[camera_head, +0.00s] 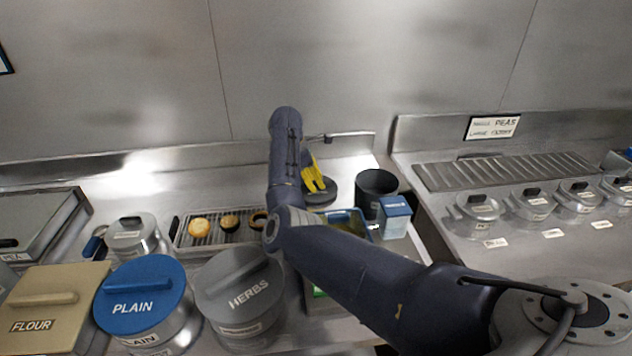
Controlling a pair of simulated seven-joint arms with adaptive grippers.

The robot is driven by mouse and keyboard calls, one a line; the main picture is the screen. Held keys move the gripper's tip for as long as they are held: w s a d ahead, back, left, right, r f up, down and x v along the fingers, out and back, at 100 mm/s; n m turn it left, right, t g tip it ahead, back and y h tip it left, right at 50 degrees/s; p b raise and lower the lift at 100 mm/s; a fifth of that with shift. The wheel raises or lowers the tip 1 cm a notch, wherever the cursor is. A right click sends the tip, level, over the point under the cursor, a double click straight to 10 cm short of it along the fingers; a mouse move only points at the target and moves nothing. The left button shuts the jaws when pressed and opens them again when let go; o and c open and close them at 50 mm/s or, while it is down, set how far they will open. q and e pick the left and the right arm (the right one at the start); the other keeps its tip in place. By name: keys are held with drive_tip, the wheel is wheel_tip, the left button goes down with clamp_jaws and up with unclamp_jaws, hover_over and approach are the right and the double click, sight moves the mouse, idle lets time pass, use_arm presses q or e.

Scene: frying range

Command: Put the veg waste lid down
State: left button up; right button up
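A dark round lid (322,197), which looks like the veg waste lid, is at the back of the counter, left of an open black bin (377,186). No label on the lid or bin can be read. My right gripper (315,187) has yellow fingers pointing down at the lid's top. The fingers overlap the lid's middle, so its handle is hidden. I cannot tell whether they grip it, or whether the lid rests on the counter or is just above it. My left gripper is out of view.
A blue-and-white box (396,216) stands in front of the bin. A rack (192,240) with round food pieces lies left of my arm. Flour (75,282), plain (141,290) and herbs (240,285) containers stand in front. Several lidded pots (478,212) stand right.

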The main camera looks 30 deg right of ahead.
drive_tip(key=shift+o, duration=0.6)
drive_tip(key=shift+r, duration=0.3)
drive_tip(key=v, duration=1.1)
drive_tip(key=shift+r, duration=0.35)
drive_tip(key=shift+w, duration=0.1)
